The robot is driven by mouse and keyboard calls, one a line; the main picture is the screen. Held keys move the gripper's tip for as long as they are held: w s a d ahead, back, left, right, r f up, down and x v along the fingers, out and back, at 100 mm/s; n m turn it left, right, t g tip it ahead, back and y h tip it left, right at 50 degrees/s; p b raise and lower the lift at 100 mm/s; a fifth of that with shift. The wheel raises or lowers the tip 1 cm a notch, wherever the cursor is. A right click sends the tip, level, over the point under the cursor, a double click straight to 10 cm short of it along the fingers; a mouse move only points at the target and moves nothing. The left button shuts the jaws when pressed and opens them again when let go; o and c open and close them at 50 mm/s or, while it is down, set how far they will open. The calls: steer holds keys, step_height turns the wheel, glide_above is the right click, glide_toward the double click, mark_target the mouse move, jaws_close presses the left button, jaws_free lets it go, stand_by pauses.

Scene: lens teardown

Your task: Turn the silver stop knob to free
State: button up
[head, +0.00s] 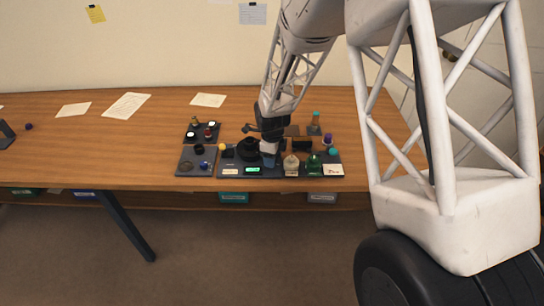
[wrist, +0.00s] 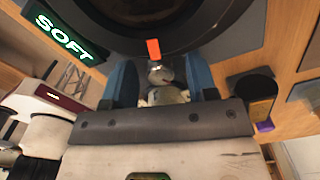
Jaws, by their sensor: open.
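The silver stop knob (wrist: 165,82) shows in the wrist view, in front of a large dark round part (wrist: 170,20). An orange mark (wrist: 153,49) sits just beyond the knob. My gripper (wrist: 161,72) is open, with one blue finger on each side of the knob. I cannot tell whether the fingers touch it. A green-lit display (wrist: 65,37) reads SOFT. In the head view my gripper (head: 269,148) is over the dark board, beside the black round part (head: 248,147). The knob is hidden there behind the gripper, and the display (head: 253,170) glows at the board's front.
Small bottles, including a green one (head: 314,164) and a pale one (head: 291,166), stand close right of my gripper. Dark trays with small parts, such as the lower left tray (head: 185,155), lie to the left. The left side of the wooden table (head: 90,150) is mostly clear.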

steer(key=c, duration=0.9)
steer(key=shift+c, duration=0.2)
steer(key=shift+n, duration=2.3)
steer(key=o, duration=0.9)
steer(key=shift+o, duration=0.2)
steer(key=shift+r, duration=0.1)
steer(key=shift+r, duration=3.85)
